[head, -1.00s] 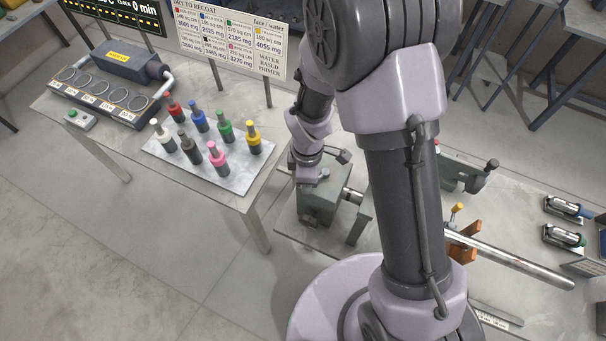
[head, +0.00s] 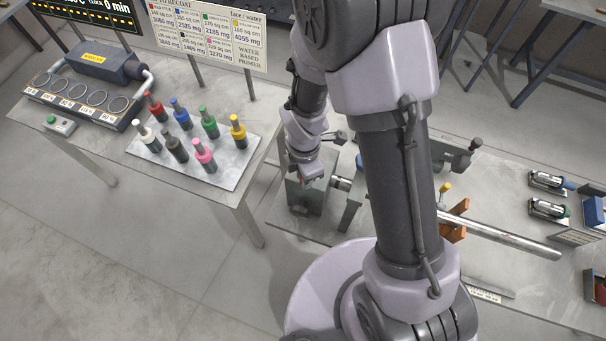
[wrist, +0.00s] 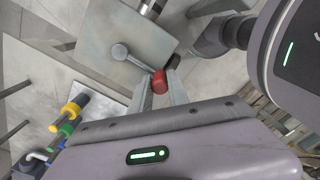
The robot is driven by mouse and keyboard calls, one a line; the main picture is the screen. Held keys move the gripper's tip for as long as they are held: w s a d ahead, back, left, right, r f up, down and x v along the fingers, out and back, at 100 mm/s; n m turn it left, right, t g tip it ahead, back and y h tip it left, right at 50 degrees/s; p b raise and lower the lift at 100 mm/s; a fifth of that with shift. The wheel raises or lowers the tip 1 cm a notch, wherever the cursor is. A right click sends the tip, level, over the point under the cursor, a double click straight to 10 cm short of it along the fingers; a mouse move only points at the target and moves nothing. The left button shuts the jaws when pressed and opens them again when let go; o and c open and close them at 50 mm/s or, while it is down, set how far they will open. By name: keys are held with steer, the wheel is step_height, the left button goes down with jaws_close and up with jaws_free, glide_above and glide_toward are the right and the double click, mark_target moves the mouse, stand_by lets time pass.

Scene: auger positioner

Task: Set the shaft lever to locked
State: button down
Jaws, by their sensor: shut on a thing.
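In the wrist view the lever has a round grey hub (wrist: 119,52) and a short grey arm that ends in a red knob (wrist: 160,82). The hub sits on the flat grey-green face of a housing. My gripper (wrist: 160,92) has one finger on each side of the red knob and is shut on it. In the head view the housing (head: 304,198) stands on the bench, and a small red part (head: 312,172) shows at the gripper's end. My arm hides much of the lever there. No locked mark is readable.
A long metal shaft (head: 505,240) runs to the right past an orange support (head: 453,220). Colored bottles stand on a metal plate (head: 238,170) on the left table. A floor gap separates this table from the bench. Two clamp-like tools (head: 548,208) lie at right.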

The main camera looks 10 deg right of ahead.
steer(key=c, duration=1.3)
jaws_free()
steer(key=shift+d, duration=0.1)
steer(key=shift+o, duration=0.2)
step_height(320, 180, up, 17)
steer(key=p, duration=0.4)
steer(key=shift+r, duration=0.2)
